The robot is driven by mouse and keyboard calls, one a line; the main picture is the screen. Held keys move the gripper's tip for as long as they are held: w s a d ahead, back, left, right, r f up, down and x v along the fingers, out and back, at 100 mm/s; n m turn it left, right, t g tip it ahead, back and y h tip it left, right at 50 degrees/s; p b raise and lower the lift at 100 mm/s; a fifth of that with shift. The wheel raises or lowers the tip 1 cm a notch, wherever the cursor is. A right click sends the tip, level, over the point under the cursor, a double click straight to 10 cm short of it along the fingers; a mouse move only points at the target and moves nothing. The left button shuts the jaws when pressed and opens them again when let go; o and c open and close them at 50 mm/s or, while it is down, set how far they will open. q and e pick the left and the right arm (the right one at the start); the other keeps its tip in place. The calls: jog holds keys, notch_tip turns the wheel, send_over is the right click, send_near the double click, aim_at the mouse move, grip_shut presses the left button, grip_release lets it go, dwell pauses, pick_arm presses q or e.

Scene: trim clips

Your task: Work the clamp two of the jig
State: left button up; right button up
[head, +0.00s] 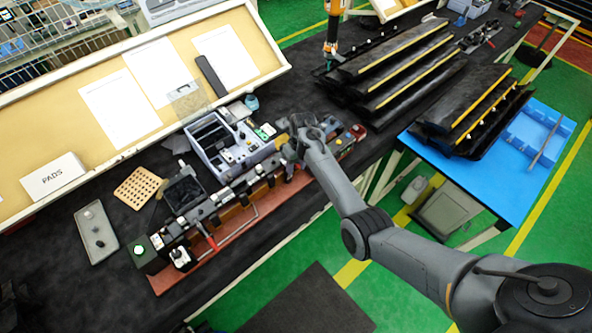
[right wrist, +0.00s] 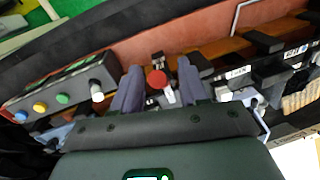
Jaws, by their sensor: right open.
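The jig (head: 225,238) is a long red base carrying a row of dark clamps and blocks along the table's front edge. One clamp's red handle (head: 211,243) shows near its left part. My right gripper (head: 289,158) is over the right part of the jig, hiding what is under it in the head view. In the right wrist view, my right gripper (right wrist: 158,72) is open, with a finger on each side of a red knob (right wrist: 157,79). I cannot tell whether either finger touches it, or which clamp is number two. My left gripper is not in view.
A box with coloured buttons (right wrist: 66,92) stands close left of the fingers in the wrist view. A grey bin (head: 212,147) is behind the jig. A perforated tan block (head: 138,188) and a grey tray (head: 96,232) lie left. Black trim parts (head: 390,70) lie at the back right.

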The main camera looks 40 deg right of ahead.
jog(key=shift+f, duration=0.25)
jog(key=shift+c, duration=0.3)
grip_shut()
